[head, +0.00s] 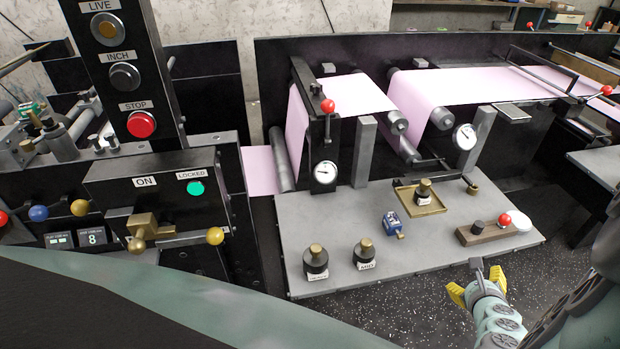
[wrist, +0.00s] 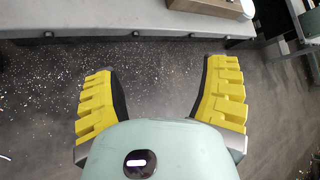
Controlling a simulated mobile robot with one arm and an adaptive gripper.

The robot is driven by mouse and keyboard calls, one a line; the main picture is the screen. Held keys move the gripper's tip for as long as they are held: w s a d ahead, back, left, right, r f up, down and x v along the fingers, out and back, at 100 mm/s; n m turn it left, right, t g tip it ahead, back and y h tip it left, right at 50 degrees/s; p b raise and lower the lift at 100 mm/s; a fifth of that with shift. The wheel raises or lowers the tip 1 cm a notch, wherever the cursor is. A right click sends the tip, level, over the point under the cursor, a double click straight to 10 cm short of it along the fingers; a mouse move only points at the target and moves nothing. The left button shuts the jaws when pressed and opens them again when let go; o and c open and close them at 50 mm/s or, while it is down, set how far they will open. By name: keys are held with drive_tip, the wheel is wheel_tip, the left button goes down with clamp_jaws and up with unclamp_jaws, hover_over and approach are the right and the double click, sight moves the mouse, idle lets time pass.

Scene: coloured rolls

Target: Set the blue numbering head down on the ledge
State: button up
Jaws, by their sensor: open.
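The blue numbering head (head: 392,222) is a small blue block with a brass knob at its lower right. It sits on the grey ledge (head: 330,215), near the middle. My gripper (head: 474,284) is at the lower right of the head view, in front of the ledge's front edge and to the right of the numbering head. In the wrist view my gripper (wrist: 160,95) has its two yellow fingers wide apart with nothing between them, only speckled floor behind. The ledge's edge (wrist: 120,30) crosses the top of the wrist view. The numbering head is not in the wrist view.
Two dark brass-topped weights (head: 316,262) stand at the ledge's front left. A brass tray (head: 436,209) holds another. A wooden block (head: 466,237) with a red ball and a white disc (head: 520,221) are at the right. Pink paper (head: 350,92) runs over rollers behind.

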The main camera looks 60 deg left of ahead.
drive_tip(key=s+a+r+m+g+y+p, duration=0.1)
drive_tip(key=s+a+r+g+y, duration=0.15)
drive_tip(key=a, duration=0.25)
drive_tip(key=s+a+r+g+y+p, duration=0.1)
drive_tip(key=s+a+r+g+y, duration=0.15)
drive_tip(key=s+a, duration=0.2)
drive_tip(key=b, duration=0.4)
approach(397, 223)
drive_tip(key=shift+t+y, duration=0.4)
drive_tip(key=a+f, duration=0.1)
drive_tip(key=w+a+f, duration=0.1)
drive_tip(key=a, duration=0.1)
drive_tip(key=shift+a+f, duration=0.25)
drive_tip(key=shift+f, duration=0.15)
drive_tip(key=shift+w+a+f, duration=0.15)
drive_tip(key=shift+w+a, duration=0.1)
drive_tip(key=shift+a, duration=0.45)
drive_tip(key=b+x, duration=0.3)
drive_tip(key=x, duration=0.1)
drive_tip(key=shift+s+d+f+b, duration=0.1)
drive_tip(key=shift+f+b, duration=0.1)
drive_tip(key=shift+b, duration=0.15)
drive_tip(key=shift+w+a+b, duration=0.2)
drive_tip(key=shift+a+b, duration=0.1)
drive_tip(key=shift+a, duration=0.25)
drive_tip(key=shift+c, duration=0.3)
drive_tip(key=shift+w+d, duration=0.1)
clamp_jaws()
